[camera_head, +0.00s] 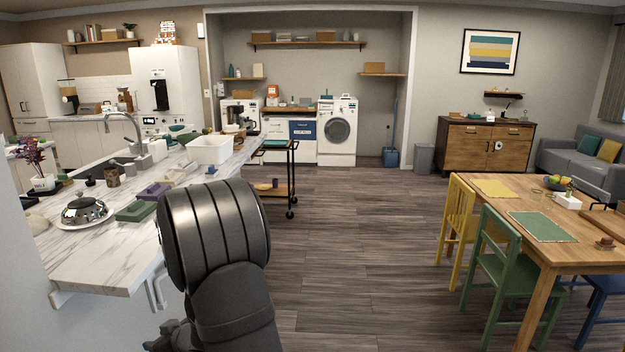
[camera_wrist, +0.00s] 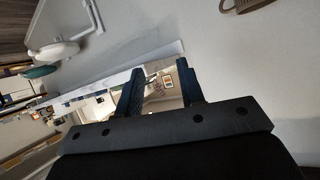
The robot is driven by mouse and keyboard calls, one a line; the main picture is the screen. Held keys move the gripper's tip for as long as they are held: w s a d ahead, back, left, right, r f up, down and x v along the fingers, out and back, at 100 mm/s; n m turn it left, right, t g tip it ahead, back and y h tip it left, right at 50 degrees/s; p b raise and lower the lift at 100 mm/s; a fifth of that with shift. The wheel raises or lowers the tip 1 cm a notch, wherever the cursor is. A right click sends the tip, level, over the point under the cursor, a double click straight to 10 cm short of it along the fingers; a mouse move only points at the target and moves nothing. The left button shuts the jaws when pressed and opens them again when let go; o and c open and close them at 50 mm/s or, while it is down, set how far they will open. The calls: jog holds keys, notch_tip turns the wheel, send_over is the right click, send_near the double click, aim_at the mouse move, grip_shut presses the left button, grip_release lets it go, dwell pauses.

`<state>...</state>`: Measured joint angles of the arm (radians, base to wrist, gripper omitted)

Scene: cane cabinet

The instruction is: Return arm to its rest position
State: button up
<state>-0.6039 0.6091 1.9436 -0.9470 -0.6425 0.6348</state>
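My dark arm fills the lower middle of the head view, beside the marble counter (camera_head: 95,262). My gripper shows in the wrist view (camera_wrist: 160,82) with its two dark fingers apart and nothing held between them. In the head view only a small dark part of it shows low behind the arm, so its fingers cannot be made out there. The wrist view is tilted, with a plain pale surface filling much of its right side.
The counter holds a silver dome (camera_head: 84,209), a green block (camera_head: 135,211) and a white tub (camera_head: 209,150). A black cart (camera_head: 291,180) stands beyond. A wooden table (camera_head: 560,258) with yellow (camera_head: 457,215) and green chairs (camera_head: 497,262) is at right. The floor between is clear.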

jog(key=w+d+f+m+t+h, duration=0.1)
jog(key=w+d, duration=0.3)
jog(key=d, duration=0.4)
jog(key=w+d+f+m+t+h, duration=0.1)
jog(key=w+d+m+t+h, duration=0.2)
jog(key=d, duration=0.5)
jog(key=w+d+f+m+t+h, duration=0.2)
jog(key=w+d+m, duration=0.2)
jog(key=w+d, duration=0.2)
jog(key=shift+d+t, duration=0.3)
jog(key=shift+d, duration=0.65)
